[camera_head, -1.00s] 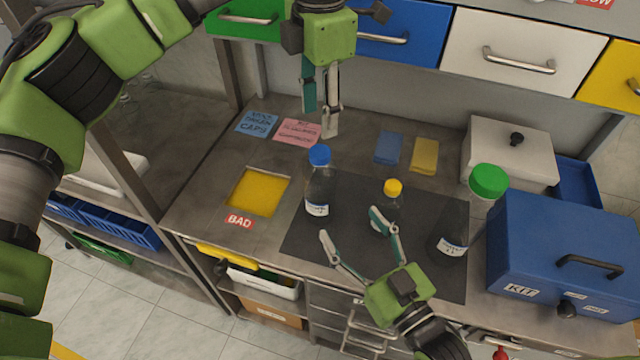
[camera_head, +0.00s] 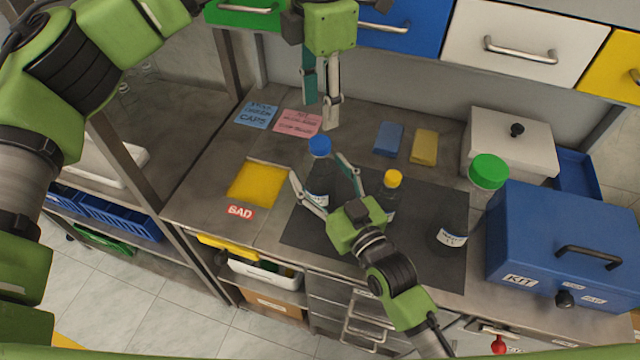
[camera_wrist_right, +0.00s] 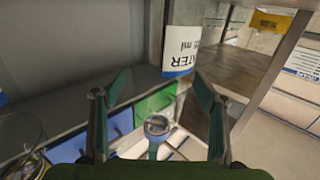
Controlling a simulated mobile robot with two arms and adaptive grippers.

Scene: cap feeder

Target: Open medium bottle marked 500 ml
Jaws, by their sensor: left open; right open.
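The blue-capped bottle (camera_head: 319,178) stands upright on the dark mat, its middle in size among the bottles here. My right gripper (camera_head: 318,167) is open, with one finger on each side of this bottle; I cannot tell if they touch it. My left gripper (camera_head: 320,110) is open and empty, pointing down above the back of the table, behind the blue cap (camera_head: 319,146).
A small yellow-capped bottle (camera_head: 391,198) stands close right of my right gripper. A larger green-capped bottle (camera_head: 455,225) stands beside the blue KIT box (camera_head: 570,240). A yellow BAD opening (camera_head: 257,184) lies left of the mat (camera_head: 305,240). Drawers hang above the back.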

